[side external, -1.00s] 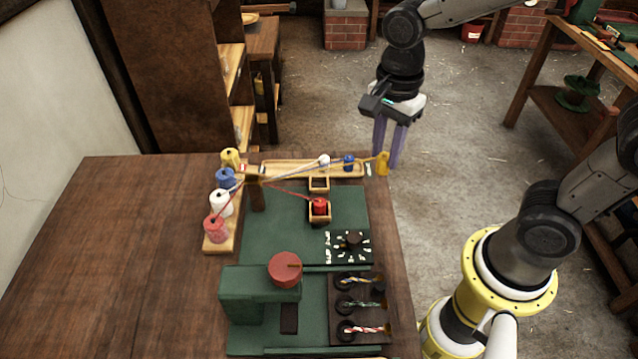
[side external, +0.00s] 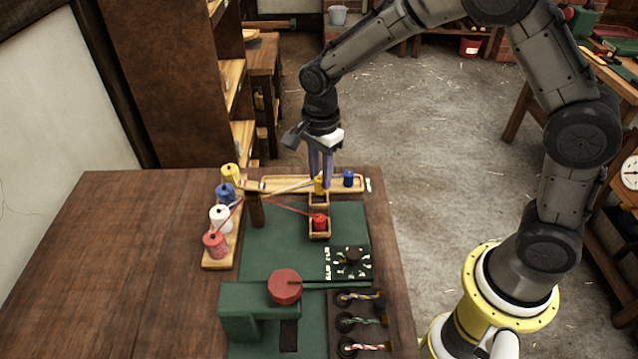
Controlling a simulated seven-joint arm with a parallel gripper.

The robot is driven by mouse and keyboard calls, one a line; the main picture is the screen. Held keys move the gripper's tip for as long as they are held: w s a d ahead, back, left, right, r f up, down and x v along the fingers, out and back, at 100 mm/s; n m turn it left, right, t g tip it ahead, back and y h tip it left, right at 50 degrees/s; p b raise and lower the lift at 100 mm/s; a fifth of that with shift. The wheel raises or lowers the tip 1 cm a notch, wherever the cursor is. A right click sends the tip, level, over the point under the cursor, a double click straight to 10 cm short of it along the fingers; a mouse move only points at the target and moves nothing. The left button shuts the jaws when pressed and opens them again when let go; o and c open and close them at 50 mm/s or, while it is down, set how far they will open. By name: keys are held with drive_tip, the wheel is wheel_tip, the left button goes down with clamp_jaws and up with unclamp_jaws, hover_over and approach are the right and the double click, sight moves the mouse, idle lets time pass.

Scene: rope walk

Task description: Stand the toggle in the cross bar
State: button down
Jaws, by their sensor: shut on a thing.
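My gripper (side external: 320,182) points down, with two purple fingers shut on a small yellow toggle (side external: 319,186). The toggle looks upright, at the upper small wooden compartment (side external: 319,200); I cannot tell whether it is inside or just above. A pale strand runs from it towards the wooden post (side external: 255,208). A red toggle (side external: 319,221) stands in the lower wooden compartment (side external: 320,236). A blue toggle (side external: 348,178) stands at the right of the long wooden bar (side external: 290,186). The white toggle is not visible, perhaps behind my fingers.
Yellow, blue, white and red spools (side external: 220,217) stand on a rack at the left, with strands to the post. A green machine with a red disc (side external: 284,286) is in front. A black marked board (side external: 346,264) lies at the right. The left tabletop (side external: 120,260) is clear.

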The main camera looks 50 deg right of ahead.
sight(319, 178)
drive_tip(key=shift+w+f, duration=0.15)
drive_tip(key=shift+f, duration=1.6)
drive_tip(key=shift+f, duration=0.15)
drive_tip(key=c, duration=0.6)
unclamp_jaws()
drive_tip(key=shift+c, duration=0.2)
wheel_tip(319, 178, up, 12)
drive_tip(key=shift+r, duration=0.25)
